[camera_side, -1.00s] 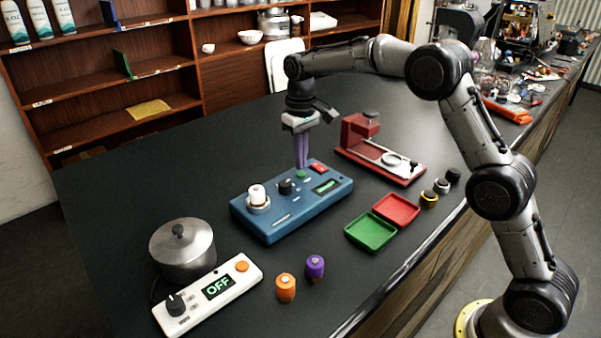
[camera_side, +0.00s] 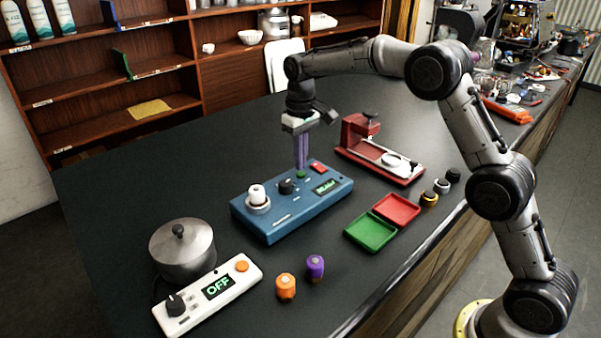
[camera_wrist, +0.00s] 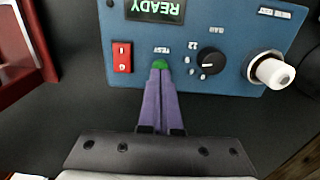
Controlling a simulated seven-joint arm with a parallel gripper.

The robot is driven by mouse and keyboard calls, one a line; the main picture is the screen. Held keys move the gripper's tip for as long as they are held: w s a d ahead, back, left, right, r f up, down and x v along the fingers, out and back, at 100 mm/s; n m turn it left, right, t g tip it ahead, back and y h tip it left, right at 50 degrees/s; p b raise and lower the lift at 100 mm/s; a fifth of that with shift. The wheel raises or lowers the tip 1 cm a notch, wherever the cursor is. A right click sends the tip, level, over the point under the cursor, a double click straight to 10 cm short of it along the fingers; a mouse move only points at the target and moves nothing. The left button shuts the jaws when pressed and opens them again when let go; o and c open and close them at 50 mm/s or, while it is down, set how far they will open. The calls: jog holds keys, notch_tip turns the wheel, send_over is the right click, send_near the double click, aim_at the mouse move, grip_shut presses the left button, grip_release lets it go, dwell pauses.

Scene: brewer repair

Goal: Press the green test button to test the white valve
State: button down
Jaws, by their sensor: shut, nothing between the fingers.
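The blue tester box (camera_side: 290,215) stands on the dark bench. Its green test button (camera_side: 301,175) is on the top face, and it also shows in the wrist view (camera_wrist: 160,63). The white valve (camera_side: 257,193) stands upright in the socket at the box's left end; the wrist view shows it at right (camera_wrist: 272,72). My gripper (camera_side: 301,168) points down with its purple fingers shut and empty. Its fingertips are right at the green button and partly cover it; I cannot tell whether they press it. The display (camera_wrist: 155,10) reads READY.
The box also has a black dial (camera_wrist: 211,62) and a red switch (camera_wrist: 122,57) near the button. A red fixture (camera_side: 385,155) stands behind at right. Green (camera_side: 370,232) and red (camera_side: 397,209) trays lie to the right. A pot (camera_side: 182,250) and white controller (camera_side: 207,295) sit front left.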

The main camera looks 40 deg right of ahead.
aim_at(301, 173)
jog(key=shift+f, duration=0.25)
jog(key=shift+f, duration=0.35)
jog(key=shift+f, duration=0.3)
jog(key=shift+r, duration=2.25)
jog(key=shift+r, duration=3)
